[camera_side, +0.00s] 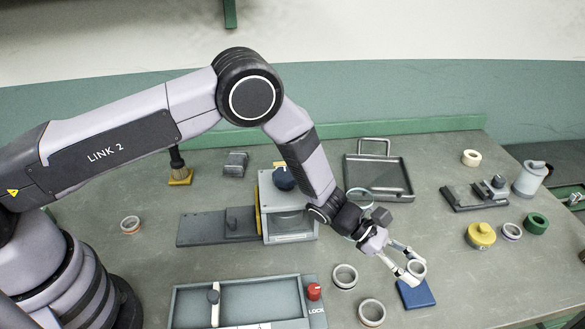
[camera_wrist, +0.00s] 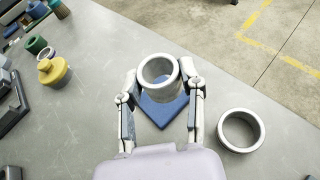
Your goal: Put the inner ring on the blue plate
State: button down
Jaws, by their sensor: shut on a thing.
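The inner ring (camera_side: 417,268) is a pale grey metal ring. My gripper (camera_side: 406,263) is shut on it. In the wrist view the ring (camera_wrist: 148,72) sits between the two fingertips (camera_wrist: 160,78), its opening facing the camera. The blue plate (camera_side: 417,295) is a small dark blue square on the bench, directly below the ring in the side view.
Two other grey rings (camera_side: 345,285) (camera_side: 372,321) lie left of the plate. A yellow part (camera_side: 481,237), a small grey ring (camera_side: 512,231) and a green ring (camera_side: 535,224) stand to the right. A tray with a red lock knob (camera_side: 313,291) is at the front. The bench edge is near.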

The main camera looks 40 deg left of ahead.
aim_at(412, 290)
jog(key=f, duration=0.1)
jog(key=w+d+f, duration=0.1)
jog(key=d+f, duration=0.1)
jog(key=shift+w, duration=0.4)
jog(key=shift+a+f, duration=0.1)
jog(key=shift+f, duration=1.4)
jog(key=shift+f, duration=0.1)
jog(key=c, duration=0.6)
grip_release()
jog(key=shift+c, duration=0.2)
